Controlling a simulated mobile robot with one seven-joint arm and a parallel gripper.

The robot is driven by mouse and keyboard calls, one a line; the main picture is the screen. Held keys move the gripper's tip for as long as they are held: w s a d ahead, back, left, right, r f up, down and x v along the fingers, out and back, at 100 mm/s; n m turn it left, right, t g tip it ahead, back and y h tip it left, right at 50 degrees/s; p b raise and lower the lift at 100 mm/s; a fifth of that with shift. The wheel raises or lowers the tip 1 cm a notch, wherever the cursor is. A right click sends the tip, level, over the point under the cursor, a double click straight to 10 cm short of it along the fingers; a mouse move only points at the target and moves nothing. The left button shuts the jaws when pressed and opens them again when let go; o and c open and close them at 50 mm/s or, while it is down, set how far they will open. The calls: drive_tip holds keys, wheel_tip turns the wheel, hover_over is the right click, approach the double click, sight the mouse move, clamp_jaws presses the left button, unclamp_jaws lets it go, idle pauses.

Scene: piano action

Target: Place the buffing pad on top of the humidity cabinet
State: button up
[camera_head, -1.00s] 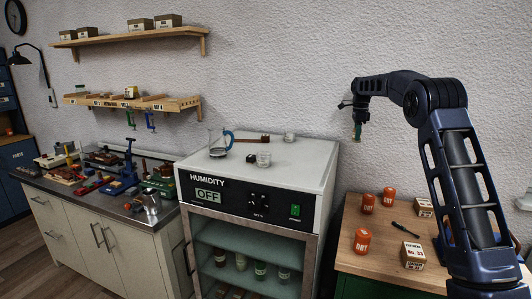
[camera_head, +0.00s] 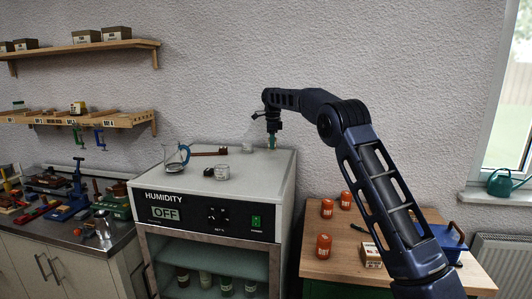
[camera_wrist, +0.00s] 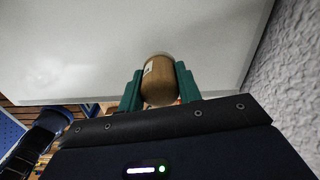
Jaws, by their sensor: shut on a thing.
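My gripper (camera_head: 272,141) is over the back right part of the top of the humidity cabinet (camera_head: 268,181), pointing down. In the wrist view its green fingers (camera_wrist: 160,88) are shut on a brown, rounded, wood-like piece with a small pale label, which I take to be the buffing pad (camera_wrist: 158,82). The pale cabinet top (camera_wrist: 90,50) fills much of that view behind it. In the head view the held piece is too small to make out, and I cannot tell whether it touches the top. The cabinet display reads OFF.
The front right of the top is clear. The wall is close behind. Orange jars (camera_head: 323,247) stand on the right table.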

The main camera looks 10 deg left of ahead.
drive_tip(key=shift+f, duration=1.8)
drive_tip(key=shift+f, duration=0.2)
drive_tip(key=o, duration=1)
drive_tip(key=shift+r, duration=0.1)
